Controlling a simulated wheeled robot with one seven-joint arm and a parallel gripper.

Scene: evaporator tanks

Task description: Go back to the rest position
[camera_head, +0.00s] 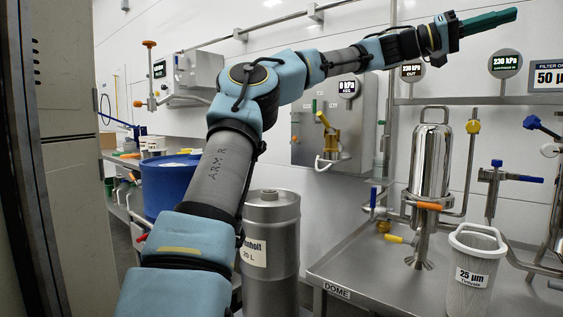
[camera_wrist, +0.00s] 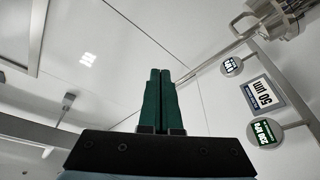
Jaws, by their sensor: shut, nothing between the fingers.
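My gripper (camera_head: 490,21) is at the end of my raised arm, at the top right of the head view. Its green fingers point right and slightly up, and it is clear of the pipes and gauges. In the wrist view my gripper (camera_wrist: 160,75) shows its two green fingers side by side, closed together with nothing between them. White wall and ceiling panels are behind the fingers.
A steel filter housing (camera_head: 431,160) and a white 25 µm basket (camera_head: 474,262) stand on the steel bench (camera_head: 345,272) at right. A steel keg (camera_head: 270,250) and a blue drum (camera_head: 168,188) stand behind my arm. A grey cabinet (camera_head: 70,180) is close at left.

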